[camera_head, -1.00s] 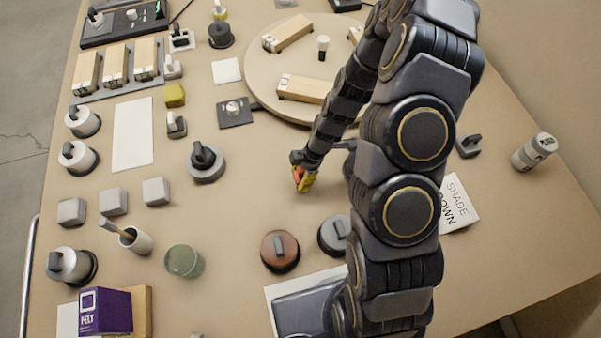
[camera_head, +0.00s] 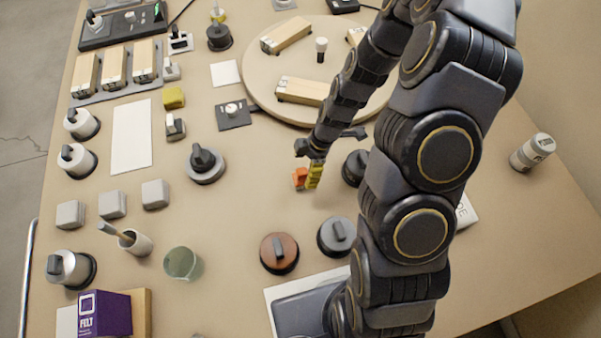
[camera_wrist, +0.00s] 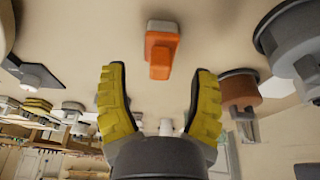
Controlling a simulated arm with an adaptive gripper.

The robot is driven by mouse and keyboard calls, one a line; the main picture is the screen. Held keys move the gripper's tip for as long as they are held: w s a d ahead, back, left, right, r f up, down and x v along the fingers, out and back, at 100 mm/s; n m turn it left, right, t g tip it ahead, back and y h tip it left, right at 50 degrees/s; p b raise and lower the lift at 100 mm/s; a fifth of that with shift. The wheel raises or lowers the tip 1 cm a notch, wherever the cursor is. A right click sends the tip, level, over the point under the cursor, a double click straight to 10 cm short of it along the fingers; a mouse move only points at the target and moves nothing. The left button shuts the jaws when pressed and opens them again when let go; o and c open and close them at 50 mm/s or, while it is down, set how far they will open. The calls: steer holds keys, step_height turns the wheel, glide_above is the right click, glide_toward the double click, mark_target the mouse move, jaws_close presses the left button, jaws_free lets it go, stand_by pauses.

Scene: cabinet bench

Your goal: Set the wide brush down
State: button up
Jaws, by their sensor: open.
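The wide brush, an orange block with a pale grey end, stands or lies on the tan bench. In the head view its orange part (camera_head: 300,178) is just left of my gripper (camera_head: 315,175). In the wrist view the brush (camera_wrist: 161,50) is beyond the tips of my gripper (camera_wrist: 160,72), roughly centred between them. The two yellow ribbed fingers are spread wide with nothing between them. They look clear of the brush. My arm hides part of the bench to the right.
A dark grey knob (camera_head: 205,162) stands left of the brush. A brown knob (camera_head: 279,252) and a grey one (camera_head: 337,234) stand nearer the front. A round board (camera_head: 262,75) with wooden blocks lies behind. Bare bench surrounds the brush on its left and front.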

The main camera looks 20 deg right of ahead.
steer(key=s+r+m+g+h, duration=0.1)
steer(key=s+r+m, duration=0.3)
steer(key=r, duration=0.5)
steer(key=s+r+m+h, duration=0.1)
steer(key=s+r+m, duration=0.2)
steer(key=r, duration=0.6)
steer(key=s+r+m+h, duration=0.1)
steer(key=s+r+m, duration=0.6)
steer(key=s+m, duration=0.4)
steer(key=shift+s+a+g, duration=0.4)
steer(key=shift+s, duration=0.35)
